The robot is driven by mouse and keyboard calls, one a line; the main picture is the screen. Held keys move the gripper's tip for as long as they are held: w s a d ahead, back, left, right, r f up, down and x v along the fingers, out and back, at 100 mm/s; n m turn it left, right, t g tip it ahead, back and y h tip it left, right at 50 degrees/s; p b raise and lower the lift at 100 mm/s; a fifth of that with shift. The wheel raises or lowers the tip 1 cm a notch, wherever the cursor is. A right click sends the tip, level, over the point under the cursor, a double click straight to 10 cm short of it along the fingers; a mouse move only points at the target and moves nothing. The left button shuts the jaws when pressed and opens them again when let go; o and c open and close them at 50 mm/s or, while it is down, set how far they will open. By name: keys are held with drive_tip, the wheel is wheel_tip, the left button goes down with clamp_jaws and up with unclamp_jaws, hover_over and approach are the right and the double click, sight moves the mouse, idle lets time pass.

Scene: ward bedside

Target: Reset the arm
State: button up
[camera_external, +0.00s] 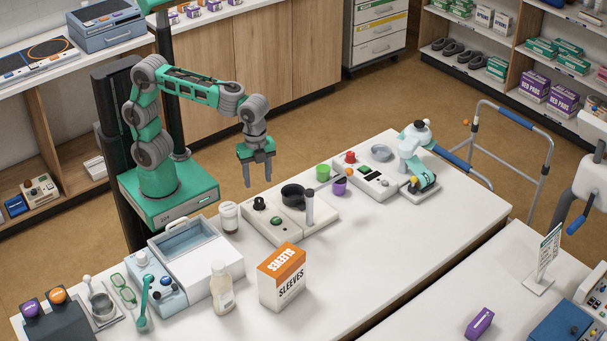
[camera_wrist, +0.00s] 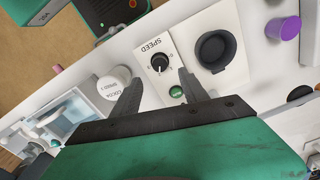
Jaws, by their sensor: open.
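My green arm (camera_external: 192,88) rises from its base at the left end of the white table and reaches to the right, its wrist bent down. My gripper (camera_external: 259,182) hangs above the table's rear edge with its fingers pointing down. The fingers are apart with nothing between them. In the wrist view my gripper (camera_wrist: 157,95) is also open, and a white panel with a black SPEED knob (camera_wrist: 159,63) shows below and beyond the fingertips.
A white device with a black dish (camera_external: 292,193) stands near my gripper. A white-lidded jar (camera_external: 229,216), a bottle (camera_external: 222,288) and a SLEEVES box (camera_external: 282,276) stand to the left and front. A purple cup (camera_external: 339,186) and green cup (camera_external: 323,172) are to the right.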

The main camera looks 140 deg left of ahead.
drive_tip(key=s+d+f+n+t+p, duration=0.1)
drive_tip(key=s+d+t, duration=0.15)
drive_tip(key=d, duration=0.65)
drive_tip(key=s+d+f+t+p, duration=0.15)
drive_tip(key=s+d, duration=0.25)
drive_tip(key=d, duration=0.5)
drive_tip(key=f, duration=0.1)
drive_tip(key=s+f+n+b, duration=0.2)
drive_tip(key=f, duration=0.1)
drive_tip(key=shift+d+g, duration=0.1)
drive_tip(key=shift+g, duration=0.3)
idle(0.8)
